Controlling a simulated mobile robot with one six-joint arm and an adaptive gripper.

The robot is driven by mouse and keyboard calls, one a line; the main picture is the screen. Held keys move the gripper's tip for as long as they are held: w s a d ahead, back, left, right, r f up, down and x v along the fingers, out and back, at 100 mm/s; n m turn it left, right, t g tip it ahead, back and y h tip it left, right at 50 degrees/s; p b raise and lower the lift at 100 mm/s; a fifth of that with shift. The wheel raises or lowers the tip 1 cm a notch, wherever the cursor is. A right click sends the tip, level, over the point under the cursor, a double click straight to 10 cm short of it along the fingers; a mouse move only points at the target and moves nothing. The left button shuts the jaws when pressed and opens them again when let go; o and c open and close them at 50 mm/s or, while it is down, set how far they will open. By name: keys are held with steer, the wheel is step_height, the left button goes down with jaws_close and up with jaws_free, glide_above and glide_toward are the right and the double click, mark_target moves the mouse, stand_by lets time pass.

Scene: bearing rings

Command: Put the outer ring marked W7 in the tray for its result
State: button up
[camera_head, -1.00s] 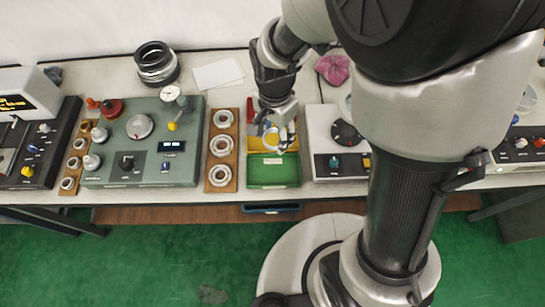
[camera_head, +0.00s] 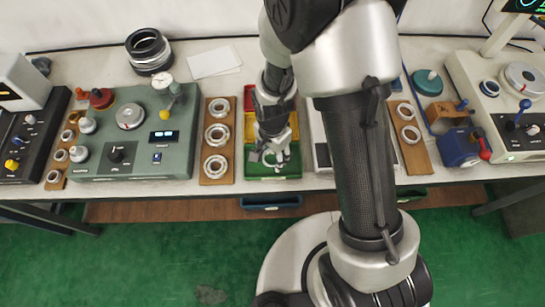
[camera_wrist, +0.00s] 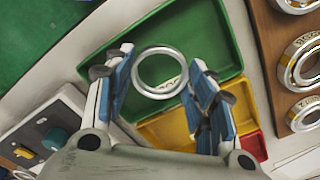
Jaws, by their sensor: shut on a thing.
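A bright metal outer ring (camera_wrist: 160,95) is held between the fingertips of my gripper (camera_wrist: 160,72) in the wrist view. It carries a small marking that I cannot read surely. The ring is over the green tray (camera_wrist: 217,45); whether it touches the floor of the tray I cannot tell. In the head view, my gripper (camera_head: 272,158) is at the green tray (camera_head: 256,184), and the arm hides part of the trays. The yellow tray (camera_wrist: 172,130) and the red tray (camera_wrist: 251,145) lie behind the green one.
A wooden board (camera_head: 206,178) with several bearings stands left of the trays, close beside them. A green gauge machine (camera_head: 105,160) is farther left. A white device (camera_wrist: 62,125) is close on the other side. Another board with rings (camera_head: 415,160) stands at right.

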step_height(320, 180, down, 2)
steer(key=shift+r, duration=0.1)
steer(key=o, duration=0.8)
